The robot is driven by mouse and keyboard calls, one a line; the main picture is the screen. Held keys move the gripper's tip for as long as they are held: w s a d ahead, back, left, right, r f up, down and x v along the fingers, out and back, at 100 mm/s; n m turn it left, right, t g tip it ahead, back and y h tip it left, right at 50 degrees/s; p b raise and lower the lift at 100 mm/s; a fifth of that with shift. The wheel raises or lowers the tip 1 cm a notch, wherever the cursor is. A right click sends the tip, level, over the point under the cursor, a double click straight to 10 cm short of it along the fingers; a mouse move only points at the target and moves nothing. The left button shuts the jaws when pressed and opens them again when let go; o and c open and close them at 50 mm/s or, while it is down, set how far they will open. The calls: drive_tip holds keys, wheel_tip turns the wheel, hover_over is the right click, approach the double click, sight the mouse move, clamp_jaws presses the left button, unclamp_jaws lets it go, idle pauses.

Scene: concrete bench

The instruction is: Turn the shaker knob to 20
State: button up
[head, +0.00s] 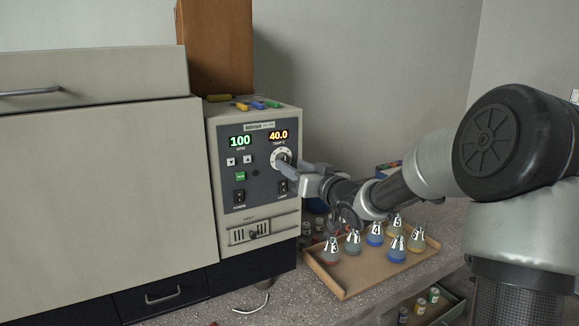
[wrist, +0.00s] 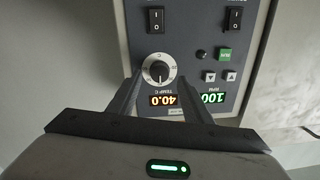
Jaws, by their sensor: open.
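The shaker (head: 255,180) is a beige unit with a dark grey control panel. Its knob (wrist: 159,71) has a white, marked dial and a dark centre, and sits by the orange TEMP C display (wrist: 170,100), which reads 40.0. In the head view the knob (head: 281,156) is partly covered by my gripper (head: 283,166). My gripper also shows in the wrist view (wrist: 160,78), where the panel appears upside down. It is open and empty, with one fingertip on each side of the knob and visible gaps between. Fingertip depth relative to the knob is unclear.
The green RPM display (head: 240,141) reads 100. Power switches (head: 239,196) and small buttons (head: 240,161) are near the knob. A cardboard tray (head: 345,292) with several numbered flasks stands below my arm. Coloured markers (head: 257,105) lie on the shaker's top.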

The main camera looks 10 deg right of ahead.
drive_tip(key=shift+x, duration=1.4)
drive_tip(key=c, duration=1.1)
drive_tip(key=shift+o, duration=0.2)
drive_tip(key=shift+n+b, duration=0.3)
drive_tip(key=shift+b, duration=0.05)
drive_tip(key=shift+a+n+h+b, duration=0.1)
drive_tip(key=shift+n+h+b, duration=0.4)
drive_tip(key=shift+n+b, duration=7.6)
drive_tip(key=n+p, duration=0.2)
drive_tip(key=shift+r+n, duration=0.1)
drive_tip(key=shift+n, duration=0.3)
